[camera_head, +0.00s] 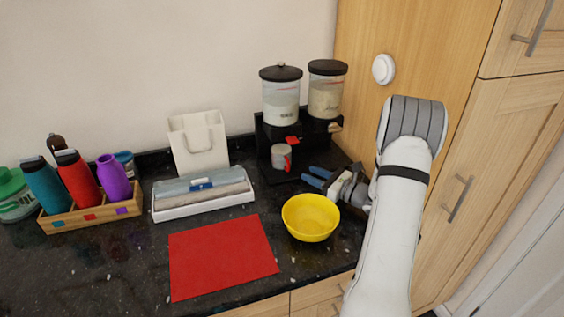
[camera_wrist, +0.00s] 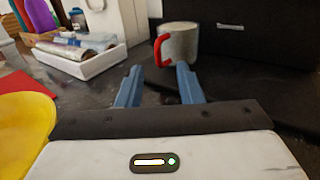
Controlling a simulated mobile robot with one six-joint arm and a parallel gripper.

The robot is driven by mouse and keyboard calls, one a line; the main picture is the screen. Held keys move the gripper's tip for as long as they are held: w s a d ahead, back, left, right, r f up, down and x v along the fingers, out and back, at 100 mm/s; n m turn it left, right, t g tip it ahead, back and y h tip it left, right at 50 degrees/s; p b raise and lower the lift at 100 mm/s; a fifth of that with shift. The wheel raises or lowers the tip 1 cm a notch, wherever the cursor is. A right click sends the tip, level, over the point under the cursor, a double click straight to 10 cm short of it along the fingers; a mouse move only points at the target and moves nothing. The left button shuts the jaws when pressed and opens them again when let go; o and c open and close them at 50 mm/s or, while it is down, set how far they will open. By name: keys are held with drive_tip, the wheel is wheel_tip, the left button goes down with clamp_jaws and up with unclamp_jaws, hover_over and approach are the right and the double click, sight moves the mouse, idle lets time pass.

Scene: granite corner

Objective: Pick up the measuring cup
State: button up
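The measuring cup (camera_head: 279,157) is grey-white with a red handle and stands upright on the dark counter in front of the black dispenser stand. In the wrist view the cup (camera_wrist: 181,43) is just ahead of my fingertips, with its red handle toward the left. My gripper (camera_head: 312,178) has blue fingers and points left toward the cup from the right in the head view. In the wrist view my gripper (camera_wrist: 158,72) is open, with a clear gap between the fingers and nothing in it. The right fingertip appears close below the cup; whether it touches is unclear.
A yellow bowl (camera_head: 310,217) stands close in front of my gripper. A red mat (camera_head: 222,256) lies to its left. A white tray (camera_head: 203,205) with rolls is behind the mat. The dispenser stand (camera_head: 262,139) with two canisters is behind the cup; a wooden cabinet (camera_head: 420,40) borders the right.

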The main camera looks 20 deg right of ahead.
sight(283, 160)
drive_tip(key=p+x, duration=0.2)
drive_tip(key=x, duration=0.5)
drive_tip(key=shift+a+r, duration=0.15)
drive_tip(key=shift+a, duration=0.1)
drive_tip(key=shift+w+a, duration=0.15)
drive_tip(key=shift+w, duration=0.1)
clamp_jaws()
